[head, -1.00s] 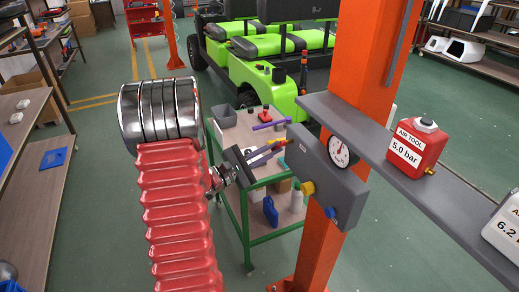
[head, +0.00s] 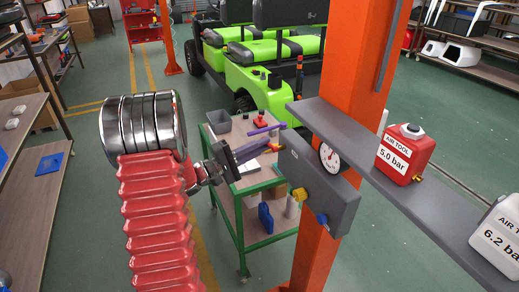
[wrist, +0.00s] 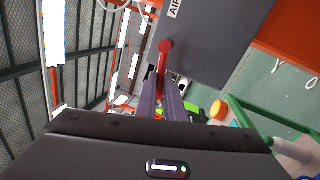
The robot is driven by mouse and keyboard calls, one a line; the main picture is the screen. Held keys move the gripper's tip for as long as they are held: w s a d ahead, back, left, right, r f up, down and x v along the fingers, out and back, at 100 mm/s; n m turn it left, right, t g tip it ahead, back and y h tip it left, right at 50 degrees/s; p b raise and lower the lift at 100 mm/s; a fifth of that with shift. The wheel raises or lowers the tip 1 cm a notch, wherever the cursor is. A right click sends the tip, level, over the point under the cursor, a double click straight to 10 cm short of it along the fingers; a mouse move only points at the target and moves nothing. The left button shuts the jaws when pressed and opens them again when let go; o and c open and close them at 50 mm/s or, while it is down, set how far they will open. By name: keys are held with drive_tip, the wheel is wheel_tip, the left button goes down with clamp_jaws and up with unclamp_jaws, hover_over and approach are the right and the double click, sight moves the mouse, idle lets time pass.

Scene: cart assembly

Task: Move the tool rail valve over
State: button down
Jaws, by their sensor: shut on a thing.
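The tool rail valve's grey block (head: 318,185) is beside the orange post, with a round gauge (head: 331,157) on its face. A small lever (head: 274,148) sticks out from its left side; in the wrist view it is a red lever (wrist: 164,62) with a round end against the grey block (wrist: 215,38). My gripper (head: 266,149) reaches in from the left. Its purple fingers (wrist: 162,90) are shut on the lever, one on each side. The held part of the lever is mostly hidden between them.
A yellow knob (head: 299,194) and a blue knob (head: 322,219) sit low on the block. The grey rail (head: 400,175) carries a red 5.0 bar box (head: 406,152) and a white 6.2 bar box (head: 498,235). A green cart (head: 242,222) stands behind.

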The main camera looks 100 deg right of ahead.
drive_tip(key=shift+d+r+m+y, duration=0.1)
drive_tip(key=shift+r+m+y, duration=0.3)
drive_tip(key=shift+m, duration=0.9)
drive_tip(key=shift+r, duration=0.1)
drive_tip(key=c, duration=1.9)
unclamp_jaws()
drive_tip(key=shift+o, duration=0.2)
drive_tip(key=v, duration=1.3)
drive_tip(key=shift+w+f, duration=0.35)
